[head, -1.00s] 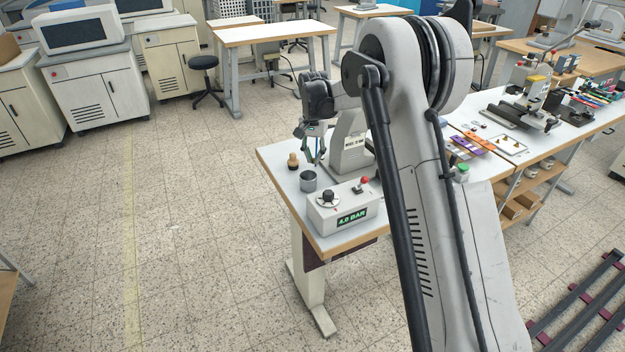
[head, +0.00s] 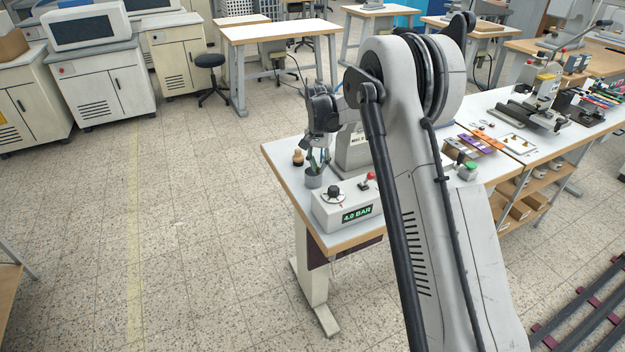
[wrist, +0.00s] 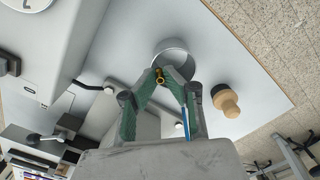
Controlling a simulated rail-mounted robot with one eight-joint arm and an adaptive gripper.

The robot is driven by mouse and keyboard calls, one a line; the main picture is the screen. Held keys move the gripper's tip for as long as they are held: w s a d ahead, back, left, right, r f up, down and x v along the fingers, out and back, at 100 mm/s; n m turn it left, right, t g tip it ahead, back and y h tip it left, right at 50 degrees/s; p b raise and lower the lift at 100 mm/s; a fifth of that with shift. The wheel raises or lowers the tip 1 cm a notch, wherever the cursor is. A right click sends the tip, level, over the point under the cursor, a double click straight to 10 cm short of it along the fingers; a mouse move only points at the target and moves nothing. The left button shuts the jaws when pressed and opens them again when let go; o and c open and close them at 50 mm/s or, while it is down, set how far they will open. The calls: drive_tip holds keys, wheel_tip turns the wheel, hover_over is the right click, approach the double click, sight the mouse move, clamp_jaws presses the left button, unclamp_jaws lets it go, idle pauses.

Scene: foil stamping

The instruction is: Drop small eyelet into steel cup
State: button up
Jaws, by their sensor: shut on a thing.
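The steel cup (head: 314,178) stands on the white worktable near its left edge, and it also shows in the wrist view (wrist: 168,47). My gripper (wrist: 160,74) is shut on the small eyelet (wrist: 160,80), a brass-coloured ring between the green fingertips. In the wrist view the fingertips overlap the near part of the cup's opening. In the head view my gripper (head: 315,162) points down at the cup's mouth. The eyelet is too small to make out in the head view. I cannot tell its exact height over the rim.
A wooden-handled tool with a dark end (wrist: 225,100) stands close beside the cup. A control box reading 4.0 BAR (head: 345,203) sits in front of the cup. A grey press body (head: 354,150) stands behind, right of my gripper. The table edge is close on the left.

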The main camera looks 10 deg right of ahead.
drive_tip(key=o, duration=0.7)
drive_tip(key=shift+o, duration=0.2)
drive_tip(key=shift+r, duration=0.1)
wheel_tip(320, 180, up, 12)
idle(0.3)
